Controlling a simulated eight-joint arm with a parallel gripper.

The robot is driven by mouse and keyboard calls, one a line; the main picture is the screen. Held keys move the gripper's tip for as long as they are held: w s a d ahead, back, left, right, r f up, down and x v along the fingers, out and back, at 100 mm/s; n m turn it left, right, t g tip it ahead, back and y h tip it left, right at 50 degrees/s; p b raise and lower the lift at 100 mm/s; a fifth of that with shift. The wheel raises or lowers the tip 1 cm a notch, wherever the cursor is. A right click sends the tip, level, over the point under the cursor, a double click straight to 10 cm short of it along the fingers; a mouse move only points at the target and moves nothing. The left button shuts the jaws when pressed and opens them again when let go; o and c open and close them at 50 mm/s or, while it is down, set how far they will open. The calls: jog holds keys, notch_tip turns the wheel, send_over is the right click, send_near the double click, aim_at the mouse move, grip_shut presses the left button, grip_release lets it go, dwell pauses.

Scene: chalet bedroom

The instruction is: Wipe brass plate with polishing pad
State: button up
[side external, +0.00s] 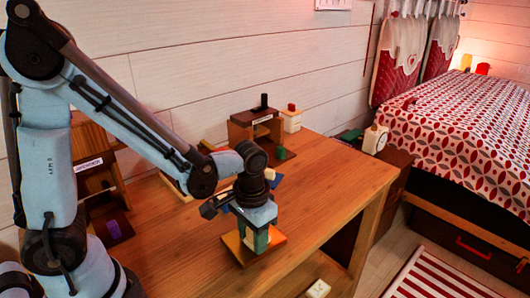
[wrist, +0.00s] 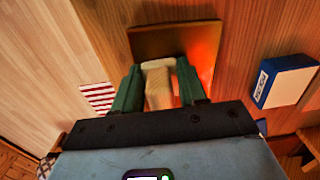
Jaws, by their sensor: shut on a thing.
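The brass plate (side external: 277,240) is an orange-yellow square lying on the wooden table below my gripper. In the wrist view the plate (wrist: 175,38) looks dark brown, with a reddish glow on its right side. My gripper (side external: 256,240) points down over the plate. Its two green fingers are shut on a pale cream block, the polishing pad (wrist: 158,84), in the wrist view. The fingers hide most of the pad in the side view. The pad is over the plate's near part in the wrist view; I cannot tell whether it touches.
A blue and white box (wrist: 287,82) lies right of the plate in the wrist view. A small wooden shelf (side external: 243,130), a white box (side external: 291,121) and a green block (side external: 280,153) stand at the table's back. The table's right part (side external: 340,180) is clear up to its edge.

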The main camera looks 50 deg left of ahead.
jog(key=shift+s+d+r, duration=0.1)
jog(key=shift+d+r, duration=0.15)
jog(key=shift+d, duration=0.25)
jog(key=shift+d+f, duration=0.25)
jog(key=shift+d, duration=0.1)
jog(key=shift+r, duration=0.15)
jog(key=shift+a+r, duration=0.1)
jog(key=shift+a, duration=1.15)
jog(key=shift+w+a, duration=0.15)
jog(key=shift+a, duration=1)
jog(key=shift+w+a, duration=0.1)
jog(key=shift+a, duration=1)
jog(key=shift+w+a, duration=0.15)
jog(key=shift+w, duration=0.1)
jog(key=shift+d, duration=1.15)
jog(key=shift+s+d, duration=0.1)
jog(key=shift+d, duration=1.8)
jog(key=shift+s+d, duration=0.1)
jog(key=shift+d, duration=0.25)
jog(key=shift+w+a+f, duration=0.15)
jog(key=shift+a, duration=1.15)
jog(key=shift+w+a+f, duration=0.1)
jog(key=shift+a, duration=1.15)
jog(key=shift+a+r, duration=0.25)
jog(key=shift+a, duration=0.55)
notch_tip(320, 180, up, 7)
jog(key=shift+r, duration=0.2)
